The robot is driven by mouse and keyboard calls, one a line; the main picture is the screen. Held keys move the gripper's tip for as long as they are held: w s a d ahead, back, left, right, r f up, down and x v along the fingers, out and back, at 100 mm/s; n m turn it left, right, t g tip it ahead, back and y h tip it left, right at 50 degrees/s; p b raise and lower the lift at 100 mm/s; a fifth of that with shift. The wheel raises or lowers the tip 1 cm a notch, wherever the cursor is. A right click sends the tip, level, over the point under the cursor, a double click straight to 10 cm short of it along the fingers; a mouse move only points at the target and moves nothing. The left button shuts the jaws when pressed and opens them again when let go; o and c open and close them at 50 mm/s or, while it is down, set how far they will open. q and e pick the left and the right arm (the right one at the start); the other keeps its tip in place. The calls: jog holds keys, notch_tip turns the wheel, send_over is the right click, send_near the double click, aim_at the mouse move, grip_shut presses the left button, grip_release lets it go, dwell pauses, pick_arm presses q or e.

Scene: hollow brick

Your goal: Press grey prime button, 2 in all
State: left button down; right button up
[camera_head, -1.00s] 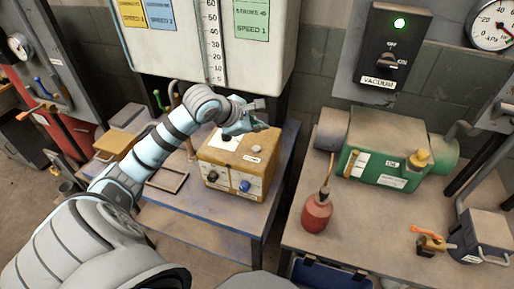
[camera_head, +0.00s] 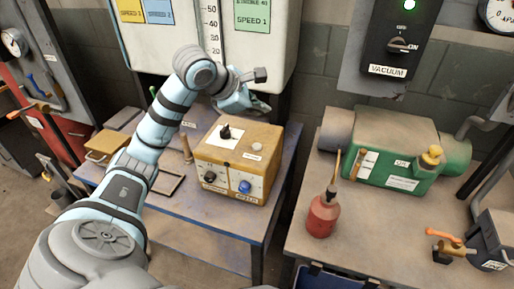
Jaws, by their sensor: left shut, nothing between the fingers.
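The grey prime button (camera_head: 257,146) is a small round cap on top of the yellow-brown control box (camera_head: 262,178), near its right rear, beside a small white label. My left gripper (camera_head: 263,108) is shut and empty. It is raised above and behind the box top, apart from the button, which shows uncovered. My right gripper is not in view.
The box also has a black knob (camera_head: 225,132) on a white plate on top, and a black knob and a blue knob (camera_head: 245,187) on its front. A red oil can (camera_head: 322,215) and a green pump (camera_head: 395,150) stand on the right bench.

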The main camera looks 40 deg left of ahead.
pick_arm(q)
jog(key=b, duration=0.8)
send_over(258, 147)
notch_tip(258, 147, down, 8)
jog(key=shift+d+f, duration=0.1)
jog(key=shift+f, duration=0.35)
jog(key=shift+f, duration=0.1)
dwell(0.6)
jog(key=shift+f+b, duration=0.35)
jog(key=shift+b, duration=0.05)
jog(key=shift+f+b, duration=0.4)
jog(key=shift+f, duration=0.05)
dwell(0.4)
jog(key=shift+r, duration=0.2)
jog(key=shift+r+p, duration=0.7)
jog(key=shift+p, duration=0.2)
